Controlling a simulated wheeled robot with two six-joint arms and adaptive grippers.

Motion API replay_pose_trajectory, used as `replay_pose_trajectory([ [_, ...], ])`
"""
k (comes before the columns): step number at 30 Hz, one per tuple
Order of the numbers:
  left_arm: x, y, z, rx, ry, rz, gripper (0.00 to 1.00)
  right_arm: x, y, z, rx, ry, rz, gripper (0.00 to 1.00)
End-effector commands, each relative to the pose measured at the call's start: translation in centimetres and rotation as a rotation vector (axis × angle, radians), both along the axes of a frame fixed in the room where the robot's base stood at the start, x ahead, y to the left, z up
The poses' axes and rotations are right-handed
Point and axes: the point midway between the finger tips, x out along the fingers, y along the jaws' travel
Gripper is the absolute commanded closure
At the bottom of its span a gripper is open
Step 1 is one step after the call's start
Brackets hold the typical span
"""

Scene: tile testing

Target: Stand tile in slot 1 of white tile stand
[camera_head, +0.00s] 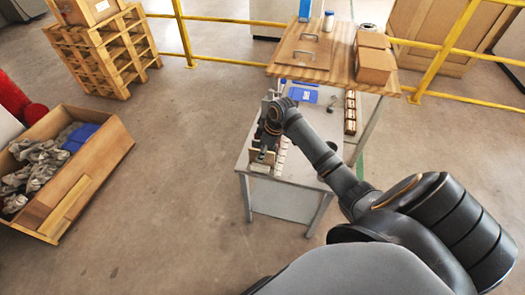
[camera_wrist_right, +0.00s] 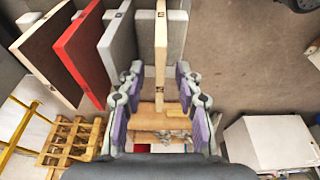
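In the right wrist view a thin tile (camera_wrist_right: 160,60) with a pale wood-coloured edge and a grey face stands edge-on between the fingers of my right gripper (camera_wrist_right: 160,95). A gap shows on each side of it, so the gripper is open around the tile. To its left stand a grey tile (camera_wrist_right: 117,45), a red tile (camera_wrist_right: 82,52) and a dark tile with a pale edge (camera_wrist_right: 50,55). In the head view my right gripper (camera_head: 264,152) is low over the near left part of the grey table; a small pale piece (camera_head: 260,168) lies beneath it. I cannot tell which piece is the white stand. My left gripper is out of view.
The grey table (camera_head: 285,190) carries a row of small pale items (camera_head: 280,158) right of the gripper and blue items (camera_head: 303,94) farther back. A raised wooden board (camera_head: 335,65) with boxes (camera_head: 374,62) stands behind. A wooden crate (camera_head: 75,185) is on the floor at left.

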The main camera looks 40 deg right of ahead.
Motion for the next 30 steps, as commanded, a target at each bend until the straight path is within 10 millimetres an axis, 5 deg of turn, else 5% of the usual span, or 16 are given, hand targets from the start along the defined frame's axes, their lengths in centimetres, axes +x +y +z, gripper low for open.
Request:
replay_pose_trajectory([
  [7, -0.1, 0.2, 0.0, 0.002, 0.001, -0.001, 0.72, -0.2, -0.4, 1.4, -0.003, -0.003, 0.001, 0.66],
  [21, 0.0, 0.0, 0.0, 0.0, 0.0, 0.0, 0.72, -2.3, -2.0, 10.8, -0.002, -0.001, 0.0, 0.66],
  [30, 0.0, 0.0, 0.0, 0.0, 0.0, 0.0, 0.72, -2.5, -2.0, 11.6, 0.001, 0.001, 0.0, 0.66],
])
